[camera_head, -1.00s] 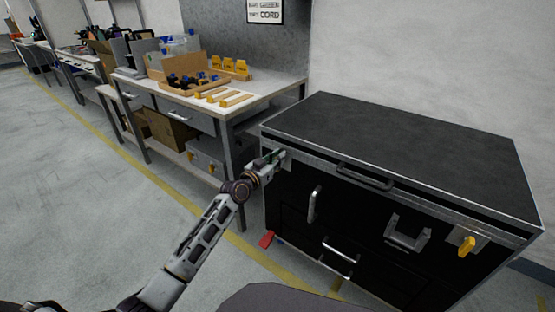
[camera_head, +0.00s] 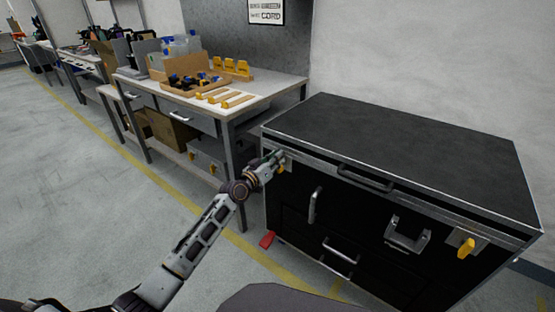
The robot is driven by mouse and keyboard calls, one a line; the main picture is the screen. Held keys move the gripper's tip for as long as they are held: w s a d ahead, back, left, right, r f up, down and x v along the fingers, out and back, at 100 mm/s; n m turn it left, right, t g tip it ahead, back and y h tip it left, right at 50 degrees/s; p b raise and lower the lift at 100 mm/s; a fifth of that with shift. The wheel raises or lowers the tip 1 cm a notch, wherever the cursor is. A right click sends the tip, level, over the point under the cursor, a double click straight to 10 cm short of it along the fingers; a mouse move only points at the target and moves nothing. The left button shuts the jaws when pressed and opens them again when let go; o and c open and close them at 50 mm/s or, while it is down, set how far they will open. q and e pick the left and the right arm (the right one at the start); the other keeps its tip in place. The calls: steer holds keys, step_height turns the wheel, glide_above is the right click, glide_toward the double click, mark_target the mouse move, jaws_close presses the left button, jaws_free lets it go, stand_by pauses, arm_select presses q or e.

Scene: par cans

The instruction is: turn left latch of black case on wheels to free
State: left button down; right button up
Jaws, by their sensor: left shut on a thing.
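The black case on wheels (camera_head: 400,160) stands at the right with its lid closed and metal edging around it. My left gripper (camera_head: 279,160) is at the left end of the case's front, just under the lid edge, shut on the left latch (camera_head: 282,169). Only a small yellow part of that latch shows; the gripper hides the rest, so its exact angle cannot be told. The right latch (camera_head: 466,247), with a yellow handle on a metal plate, is in plain view at the right of the front. My right gripper is not in view.
A workbench (camera_head: 285,84) with yellow parts and a cardboard box (camera_head: 190,70) stands behind, left of the case. The case front has metal handles (camera_head: 314,205). A red pedal-like part (camera_head: 267,239) sits low at its left. Floor at left is clear.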

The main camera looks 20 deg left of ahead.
arm_select(q)
steer(key=shift+w+a+f+n, duration=0.1)
steer(key=shift+a+f+n, duration=0.3)
steer(key=shift+n, duration=1.95)
steer(key=shift+w+a+f+n, duration=0.15)
steer(key=shift+f+n, duration=0.35)
steer(key=shift+n, duration=1.8)
steer(key=shift+w+a+f+n, duration=0.1)
steer(key=shift+a+f+n, duration=0.3)
steer(key=shift+n, duration=1.95)
steer(key=c, duration=1.4)
jaws_free()
steer(key=shift+c, duration=0.2)
steer(key=v, duration=1.2)
